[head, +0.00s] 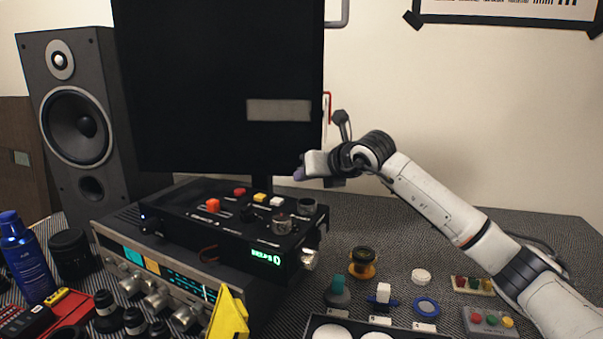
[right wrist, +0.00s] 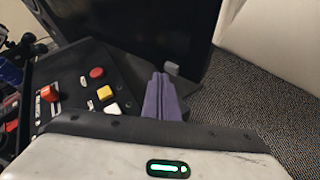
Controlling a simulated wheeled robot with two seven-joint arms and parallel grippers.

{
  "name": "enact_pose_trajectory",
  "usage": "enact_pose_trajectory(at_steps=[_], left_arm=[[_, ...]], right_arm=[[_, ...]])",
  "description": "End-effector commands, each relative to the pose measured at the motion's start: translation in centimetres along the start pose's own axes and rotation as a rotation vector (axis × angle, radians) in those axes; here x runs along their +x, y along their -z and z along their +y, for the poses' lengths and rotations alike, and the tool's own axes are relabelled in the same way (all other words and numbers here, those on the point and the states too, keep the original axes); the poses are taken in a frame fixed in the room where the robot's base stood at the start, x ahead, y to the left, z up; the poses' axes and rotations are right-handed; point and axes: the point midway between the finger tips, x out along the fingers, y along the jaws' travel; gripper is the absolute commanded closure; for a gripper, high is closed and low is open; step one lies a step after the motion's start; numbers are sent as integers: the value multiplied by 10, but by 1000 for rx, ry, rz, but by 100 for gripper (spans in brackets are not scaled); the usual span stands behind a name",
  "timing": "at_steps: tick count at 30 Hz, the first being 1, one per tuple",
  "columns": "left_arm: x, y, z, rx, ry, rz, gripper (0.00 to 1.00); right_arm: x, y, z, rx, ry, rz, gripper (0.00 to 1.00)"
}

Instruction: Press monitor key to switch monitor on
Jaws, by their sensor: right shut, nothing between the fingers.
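The monitor (head: 220,80) stands at the back with a dark screen; a pale grey rectangle (head: 279,110) shows on it at lower right. In the right wrist view the monitor (right wrist: 170,30) has a small grey block (right wrist: 172,68) at its lower edge, which looks like the key. My right gripper (head: 299,174) is by the monitor's lower right corner. Its purple fingers (right wrist: 161,78) are shut and empty, with the tips just short of the grey block in the picture; I cannot tell whether they touch. My left gripper is not in view.
A black control box (head: 190,230) with coloured buttons and knobs sits below the monitor, left of my right gripper. A speaker (head: 75,120) stands at left. Small parts, including a blue ring (head: 426,307), lie at front right. The grey mat behind my arm is mostly clear.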

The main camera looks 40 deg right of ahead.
Motion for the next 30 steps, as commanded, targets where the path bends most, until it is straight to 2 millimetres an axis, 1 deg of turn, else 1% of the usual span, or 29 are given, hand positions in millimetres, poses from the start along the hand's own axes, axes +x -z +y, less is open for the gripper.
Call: enact_pose_trajectory(at_steps=[14, 22, 30], left_arm=[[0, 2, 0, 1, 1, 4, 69], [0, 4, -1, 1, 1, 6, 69], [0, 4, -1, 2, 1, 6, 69]], right_arm=[[0, 0, 0, 0, 0, 0, 100], [6, -5, -4, 1, 0, 0, 100], [6, -5, -4, 0, 0, 0, 100]])
